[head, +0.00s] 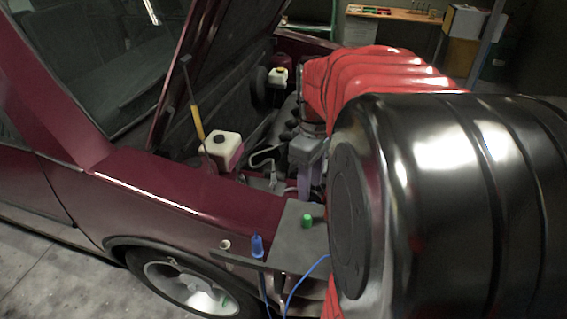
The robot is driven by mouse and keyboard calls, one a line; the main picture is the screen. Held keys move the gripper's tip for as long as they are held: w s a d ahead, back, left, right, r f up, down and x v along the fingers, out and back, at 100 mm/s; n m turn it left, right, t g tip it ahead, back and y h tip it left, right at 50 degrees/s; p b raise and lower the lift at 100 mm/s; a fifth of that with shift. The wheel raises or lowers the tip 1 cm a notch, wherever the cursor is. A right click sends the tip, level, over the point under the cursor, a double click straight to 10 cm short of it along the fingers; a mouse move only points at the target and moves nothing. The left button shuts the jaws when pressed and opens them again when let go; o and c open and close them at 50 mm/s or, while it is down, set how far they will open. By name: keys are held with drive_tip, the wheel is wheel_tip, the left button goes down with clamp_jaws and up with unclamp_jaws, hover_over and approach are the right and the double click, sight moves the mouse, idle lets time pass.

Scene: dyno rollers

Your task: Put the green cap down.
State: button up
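A small green cap (307,221) shows in the head view on or just above a flat grey mat (293,238) on the car's front fender. I cannot tell if it touches the mat. No fingers are visible around the cap. My red-sleeved arm with its large black joint fills the right side and hides what lies behind it. Grey and lilac parts show below the sleeve's far end, near the engine; I cannot tell if they belong to my gripper. Its fingertips cannot be made out.
The dark red car's fender (190,200) and open hood stand at left and centre. A white reservoir with a dark cap (222,148) sits in the engine bay beside a yellow-handled tool (197,122). A blue piece (257,246) stands at the dark holder, near a blue cable (303,279).

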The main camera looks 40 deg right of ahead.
drive_tip(key=s+a+r+m+t, duration=0.1)
drive_tip(key=s+a+m+t, duration=0.1)
drive_tip(key=a, duration=0.9)
drive_tip(key=s+a+r+m+t, duration=0.1)
drive_tip(key=s+a+m+t, duration=0.1)
drive_tip(key=a, duration=0.9)
drive_tip(key=shift+a+r+t, duration=0.3)
drive_tip(key=shift+a+t, duration=0.05)
drive_tip(key=shift+t, duration=0.45)
drive_tip(key=shift+s, duration=0.1)
drive_tip(key=shift+c, duration=0.9)
drive_tip(key=shift+d, duration=0.1)
